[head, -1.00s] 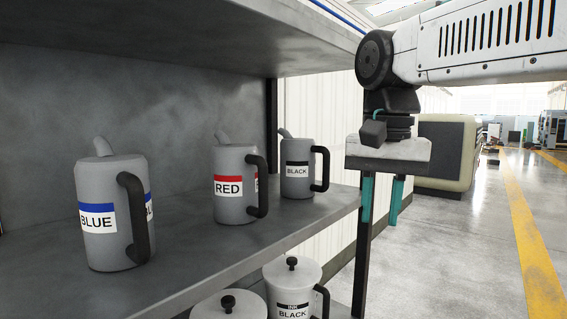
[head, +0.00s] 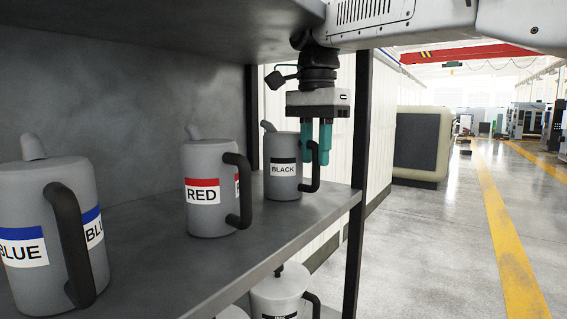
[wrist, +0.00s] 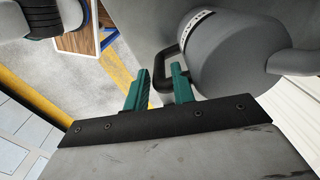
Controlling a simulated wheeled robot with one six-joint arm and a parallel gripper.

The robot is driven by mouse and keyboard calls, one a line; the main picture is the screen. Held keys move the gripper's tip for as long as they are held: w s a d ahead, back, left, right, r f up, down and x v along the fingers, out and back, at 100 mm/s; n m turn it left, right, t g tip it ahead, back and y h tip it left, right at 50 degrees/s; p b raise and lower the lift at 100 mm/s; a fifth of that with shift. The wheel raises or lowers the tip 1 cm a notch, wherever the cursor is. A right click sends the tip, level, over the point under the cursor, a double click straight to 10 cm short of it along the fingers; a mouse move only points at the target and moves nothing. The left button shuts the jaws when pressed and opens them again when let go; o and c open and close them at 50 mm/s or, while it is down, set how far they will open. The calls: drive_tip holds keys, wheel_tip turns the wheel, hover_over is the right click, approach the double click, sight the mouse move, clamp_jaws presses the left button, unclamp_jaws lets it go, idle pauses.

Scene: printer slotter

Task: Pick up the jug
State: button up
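Three grey jugs with dark handles stand upright on the shelf: the BLUE jug (head: 22,220) at the left front, the RED jug (head: 205,190) in the middle, and the BLACK jug (head: 281,185) at the far right. My gripper (head: 318,160) is at the BLACK jug's handle side, with its teal fingers pointing down near the handle top. In the wrist view my gripper (wrist: 160,82) is open, and the jug's dark handle (wrist: 159,78) shows in the gap between the fingers. The jug body (wrist: 232,55) is right of them. I cannot tell whether a finger touches the handle.
The grey shelf (head: 150,270) has a dark post (head: 358,150) at its right front, close to my gripper. An upper shelf (head: 150,15) hangs above the jugs. A white INK container (head: 280,290) stands below. The floor to the right is open.

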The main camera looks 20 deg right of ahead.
drive_tip(key=shift+f, duration=0.55)
clamp_jaws()
drive_tip(key=shift+r, duration=0.15)
drive_tip(key=shift+r, duration=0.85)
drive_tip(key=shift+s+r, duration=0.35)
drive_tip(key=shift+r, duration=0.55)
drive_tip(key=s+a+r, duration=0.1)
drive_tip(key=s, duration=1.4)
drive_tip(key=shift+s+r, duration=0.15)
drive_tip(key=shift+s, duration=0.05)
